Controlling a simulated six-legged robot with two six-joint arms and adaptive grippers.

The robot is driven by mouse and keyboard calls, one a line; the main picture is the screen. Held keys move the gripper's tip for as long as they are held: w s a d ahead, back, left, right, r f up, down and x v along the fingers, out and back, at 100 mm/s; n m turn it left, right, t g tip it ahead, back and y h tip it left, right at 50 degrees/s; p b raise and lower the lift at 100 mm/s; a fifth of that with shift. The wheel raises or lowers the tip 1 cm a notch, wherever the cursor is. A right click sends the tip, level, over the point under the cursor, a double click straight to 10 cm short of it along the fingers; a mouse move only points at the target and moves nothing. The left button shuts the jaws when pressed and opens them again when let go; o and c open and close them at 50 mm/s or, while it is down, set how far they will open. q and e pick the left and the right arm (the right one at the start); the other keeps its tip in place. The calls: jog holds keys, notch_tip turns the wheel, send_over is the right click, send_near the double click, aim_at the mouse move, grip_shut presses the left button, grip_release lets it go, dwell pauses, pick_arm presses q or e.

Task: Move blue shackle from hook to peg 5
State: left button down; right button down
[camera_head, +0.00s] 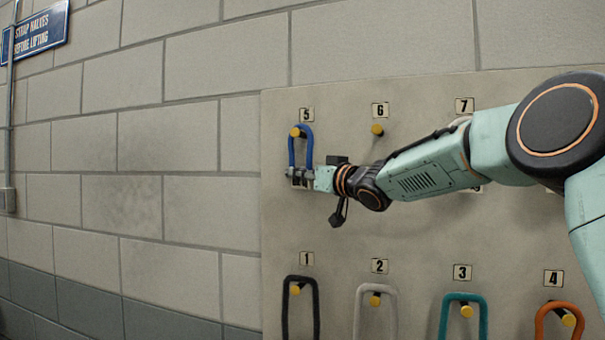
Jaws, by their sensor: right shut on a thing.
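The blue shackle (309,146) is at peg 5 (295,132) on the upper left of the board. Its rounded top is around the yellow peg, below the label 5. My right gripper (300,177) is shut on the lower part of the blue shackle, and its fingers hide the bottom end. My right arm reaches in from the right, across the board. My left gripper is not in view. The hook cannot be made out in this view.
Peg 6 (377,129) is bare. Below hang a black shackle (316,308), a grey shackle (359,310), a teal shackle (443,315) and an orange shackle (540,320) at pegs 1 to 4. My arm covers the area below label 7.

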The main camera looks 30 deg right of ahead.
jog(key=c, duration=1.2)
grip_release()
jog(key=shift+w+a, duration=0.1)
jog(key=shift+w, duration=0.05)
